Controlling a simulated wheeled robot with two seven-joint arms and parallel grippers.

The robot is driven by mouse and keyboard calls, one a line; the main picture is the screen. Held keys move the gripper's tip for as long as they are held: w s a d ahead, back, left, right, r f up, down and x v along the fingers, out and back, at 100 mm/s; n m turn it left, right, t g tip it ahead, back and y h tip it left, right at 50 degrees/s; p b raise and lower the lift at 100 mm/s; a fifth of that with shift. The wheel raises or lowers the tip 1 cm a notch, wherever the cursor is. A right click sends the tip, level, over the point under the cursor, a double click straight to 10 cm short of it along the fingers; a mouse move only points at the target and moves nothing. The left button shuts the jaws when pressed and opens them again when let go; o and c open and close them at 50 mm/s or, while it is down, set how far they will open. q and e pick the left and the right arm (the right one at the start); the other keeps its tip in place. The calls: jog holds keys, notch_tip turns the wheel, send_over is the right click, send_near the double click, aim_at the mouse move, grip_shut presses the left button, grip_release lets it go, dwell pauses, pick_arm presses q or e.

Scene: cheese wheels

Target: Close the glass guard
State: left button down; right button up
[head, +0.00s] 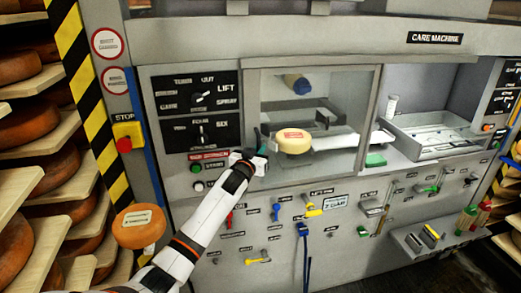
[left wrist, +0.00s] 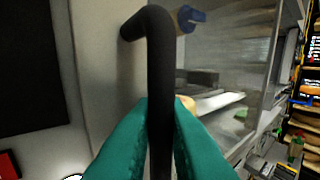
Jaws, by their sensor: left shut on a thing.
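The glass guard (head: 345,92) is a clear pane in a grey frame on the front of the care machine. It stands in front of the left part of the machine's opening; the bay to its right (head: 425,90) shows no pane in front. My left gripper (head: 262,148) is at the guard's left edge. In the left wrist view the teal fingers of my left gripper (left wrist: 160,115) are shut on the black bar handle (left wrist: 158,65), with the glass (left wrist: 235,60) to its right. The handle is mostly hidden in the head view. My right gripper is not in view.
A yellow cheese wheel (head: 294,141) sits behind the glass. A knob panel (head: 198,97) is left of the guard; levers and valves (head: 312,207) line the front below. Shelves with orange cheese wheels (head: 30,122) and a striped post (head: 88,100) stand at left.

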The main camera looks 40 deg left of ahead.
pick_arm(q)
jog(key=shift+a+f, duration=0.1)
jog(key=shift+f, duration=0.05)
jog(key=c, duration=1.6)
grip_release()
jog(key=shift+s, duration=0.15)
jog(key=shift+o, duration=0.4)
jog(key=shift+s+a, duration=0.15)
jog(key=b+v, duration=0.3)
jog(key=v, duration=0.9)
jog(key=shift+b, duration=0.35)
